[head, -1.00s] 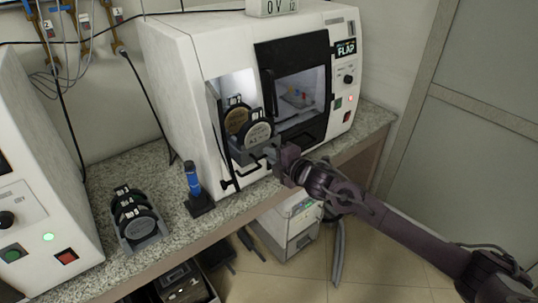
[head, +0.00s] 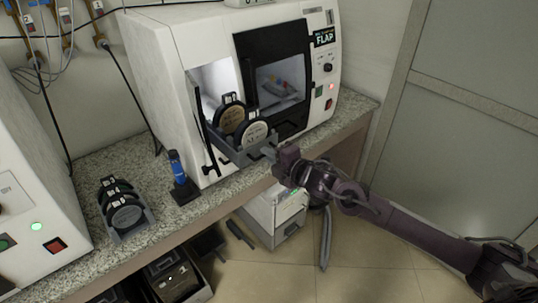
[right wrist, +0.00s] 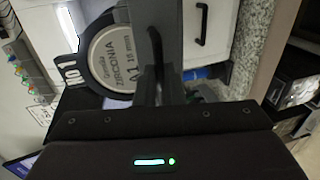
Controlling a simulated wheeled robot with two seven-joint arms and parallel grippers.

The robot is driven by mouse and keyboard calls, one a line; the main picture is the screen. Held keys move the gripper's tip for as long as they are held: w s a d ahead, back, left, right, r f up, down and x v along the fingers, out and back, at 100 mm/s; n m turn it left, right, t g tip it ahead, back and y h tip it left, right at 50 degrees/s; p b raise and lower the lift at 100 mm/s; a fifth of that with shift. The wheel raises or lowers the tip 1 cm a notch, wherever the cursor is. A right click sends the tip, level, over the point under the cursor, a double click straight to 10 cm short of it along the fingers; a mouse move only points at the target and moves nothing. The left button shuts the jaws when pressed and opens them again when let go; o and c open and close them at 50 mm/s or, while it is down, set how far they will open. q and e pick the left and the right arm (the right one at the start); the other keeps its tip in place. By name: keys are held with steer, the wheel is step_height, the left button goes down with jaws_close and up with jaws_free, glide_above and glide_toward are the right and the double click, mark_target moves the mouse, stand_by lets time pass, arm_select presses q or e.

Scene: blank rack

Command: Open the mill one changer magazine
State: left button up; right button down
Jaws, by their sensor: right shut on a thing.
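The mill (head: 160,75) is a white machine with a dark window and a "FLAP" label. Its changer magazine (head: 232,153) is a grey tray sticking out of the bright opening at the mill's left front. It carries upright discs, the front one a labelled zirconia disc (head: 254,134). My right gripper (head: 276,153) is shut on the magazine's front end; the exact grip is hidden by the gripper. In the right wrist view the zirconia disc (right wrist: 122,55) shows close beside the fingers. My left gripper is not in view.
A narrow door with a black handle (head: 207,160) stands open left of the magazine. A blue tool in a black stand (head: 180,180) and a rack of discs (head: 125,215) are on the granite counter (head: 155,190). Another white machine (head: 35,190) is at left. Floor is clear at right.

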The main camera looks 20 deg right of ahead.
steer(key=c, duration=1.5)
jaws_free()
steer(key=shift+c, duration=0.2)
steer(key=b+v, duration=0.2)
steer(key=v, duration=0.5)
steer(key=shift+s, duration=0.35)
steer(key=shift+d, duration=0.15)
